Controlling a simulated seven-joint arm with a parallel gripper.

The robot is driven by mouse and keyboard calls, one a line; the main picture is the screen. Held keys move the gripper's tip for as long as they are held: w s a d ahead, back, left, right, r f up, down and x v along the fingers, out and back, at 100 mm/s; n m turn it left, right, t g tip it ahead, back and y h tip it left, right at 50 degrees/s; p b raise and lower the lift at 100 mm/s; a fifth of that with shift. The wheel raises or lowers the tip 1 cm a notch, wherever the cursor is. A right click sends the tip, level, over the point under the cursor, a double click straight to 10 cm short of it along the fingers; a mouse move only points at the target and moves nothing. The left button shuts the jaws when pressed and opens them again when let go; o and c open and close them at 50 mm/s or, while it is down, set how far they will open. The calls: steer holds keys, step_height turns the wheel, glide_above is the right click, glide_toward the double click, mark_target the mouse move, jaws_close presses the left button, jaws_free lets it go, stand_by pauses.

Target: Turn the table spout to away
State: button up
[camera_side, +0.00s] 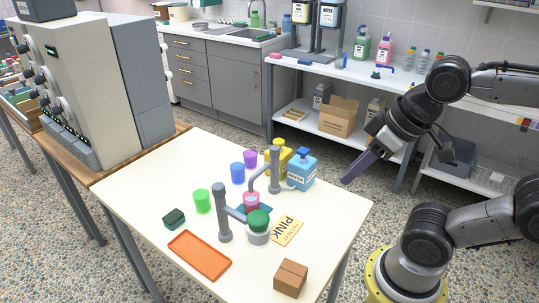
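Two grey posts stand on the cream table (140,198). The rear post (275,165) has a curved spout (256,185) that bends left and down toward a pink cup (251,201). The front post (223,215) has a short side arm reaching right toward a white jar with a green top (258,224). I cannot tell for certain which is the table spout. My gripper (345,180) hangs in the air right of the table, pointing down and left, apart from both posts. Its purple fingers overlap from this side, so their opening is hidden.
Blue (301,172) and yellow (279,160) pump bottles crowd the rear post. An orange tray (199,255), yellow PINK card (289,230) and brown box (290,278) lie in front.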

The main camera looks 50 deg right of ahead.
steer(key=o, duration=0.4)
steer(key=w+r, duration=0.2)
steer(key=r, duration=0.2)
steer(key=shift+w+d+r, duration=0.2)
steer(key=shift+w+r, duration=0.1)
steer(key=shift+w, duration=0.1)
steer(key=shift+o, duration=0.2)
steer(key=w+d+r+g, duration=0.1)
steer(key=w+r, duration=0.3)
steer(key=w, duration=0.1)
steer(key=m+g, duration=0.2)
steer(key=g, duration=0.2)
glide_above(275, 148)
step_height(275, 148, down, 8)
step_height(275, 148, down, 13)
steer(key=shift+w+f, duration=0.1)
jaws_close()
